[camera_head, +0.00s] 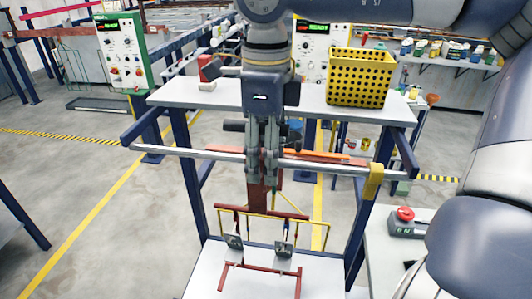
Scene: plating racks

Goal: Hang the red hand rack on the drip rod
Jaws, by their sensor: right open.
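The silver drip rod (190,153) runs across the frame in front of the table. The red hand rack (262,211) is at the middle, below the rod. Its red post (258,196) rises to the rod behind my gripper, and small metal plates (284,252) hang from its crossbar. Its top end is hidden, so I cannot tell whether it is hooked over the rod. My right gripper (262,178) points down at the rod, directly above the rack, with its fingers open around or beside the post. My left gripper is not in view.
A yellow perforated basket (360,78) stands on the grey table (200,95) behind the rod. An orange-red bar (325,157) lies just behind the rod. A yellow clip (373,181) is at the rod's right. A white surface (215,255) is below the rack.

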